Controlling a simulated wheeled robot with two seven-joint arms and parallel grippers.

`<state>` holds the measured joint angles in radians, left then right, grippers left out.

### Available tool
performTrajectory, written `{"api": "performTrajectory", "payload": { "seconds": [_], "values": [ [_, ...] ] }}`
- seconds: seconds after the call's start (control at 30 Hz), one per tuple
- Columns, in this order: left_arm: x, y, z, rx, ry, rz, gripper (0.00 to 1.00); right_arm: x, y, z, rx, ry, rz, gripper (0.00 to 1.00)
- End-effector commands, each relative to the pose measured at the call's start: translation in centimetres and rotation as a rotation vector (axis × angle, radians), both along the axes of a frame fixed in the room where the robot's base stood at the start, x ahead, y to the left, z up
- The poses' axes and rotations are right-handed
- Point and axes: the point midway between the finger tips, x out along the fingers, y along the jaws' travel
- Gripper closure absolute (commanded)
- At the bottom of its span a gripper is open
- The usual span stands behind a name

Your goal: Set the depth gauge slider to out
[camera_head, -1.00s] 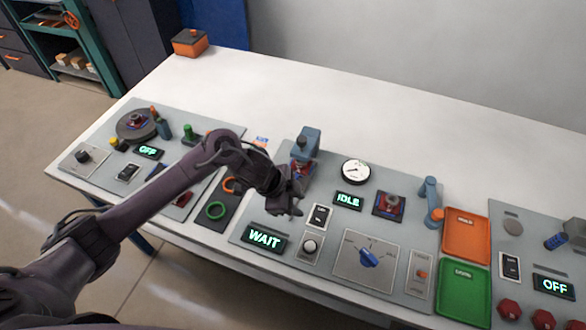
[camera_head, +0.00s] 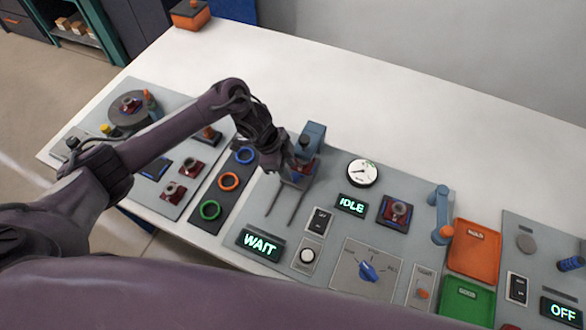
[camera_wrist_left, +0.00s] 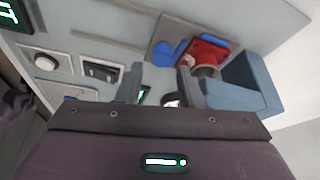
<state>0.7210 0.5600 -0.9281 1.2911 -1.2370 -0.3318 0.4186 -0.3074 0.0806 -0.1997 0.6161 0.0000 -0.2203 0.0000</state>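A sliding carriage (camera_head: 297,181) sits at the far end of two dark rails (camera_head: 298,207), under a blue post (camera_head: 312,133). I take it to be the depth gauge slider, but no label is readable. In the left wrist view the carriage (camera_wrist_left: 158,32) carries a red block (camera_wrist_left: 203,52) with a metal cylinder, and a blue knob (camera_wrist_left: 162,53) shows beside it. My left gripper (camera_head: 284,167) is just left of the carriage, with its fingers (camera_wrist_left: 160,82) apart and nothing visible between them. I cannot tell whether it touches anything. My right gripper is out of view.
A round dial (camera_head: 362,172), an IDLE display (camera_head: 352,204) and a red block (camera_head: 396,210) stand right of the rails. A WAIT display (camera_head: 261,244), switch (camera_head: 319,221) and blue selector knob (camera_head: 368,271) are nearer.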

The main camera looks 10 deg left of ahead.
Motion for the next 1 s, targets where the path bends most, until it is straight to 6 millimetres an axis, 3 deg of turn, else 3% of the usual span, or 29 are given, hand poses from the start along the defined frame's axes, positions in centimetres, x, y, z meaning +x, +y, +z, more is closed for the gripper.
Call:
{"api": "performTrajectory", "payload": {
  "seconds": [0.17, 0.43, 0.57, 0.83, 1.0],
  "values": [
    [0.0, -1.0, -2.2, 0.000, 0.001, 0.001, 0.66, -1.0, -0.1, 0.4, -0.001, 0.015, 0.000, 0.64],
    [0.1, -1.3, -3.3, 0.001, -0.002, 0.000, 0.66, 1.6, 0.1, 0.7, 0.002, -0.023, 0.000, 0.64],
    [0.1, -1.3, -3.3, 0.001, -0.002, 0.000, 0.66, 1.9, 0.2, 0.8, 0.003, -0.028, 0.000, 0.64],
    [0.1, -1.3, -3.2, 0.001, -0.002, 0.001, 1.00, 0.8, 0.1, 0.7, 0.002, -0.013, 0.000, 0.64],
    [0.1, -1.3, -3.2, 0.001, -0.002, 0.001, 1.00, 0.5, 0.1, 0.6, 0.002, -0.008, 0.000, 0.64]
  ]
}}
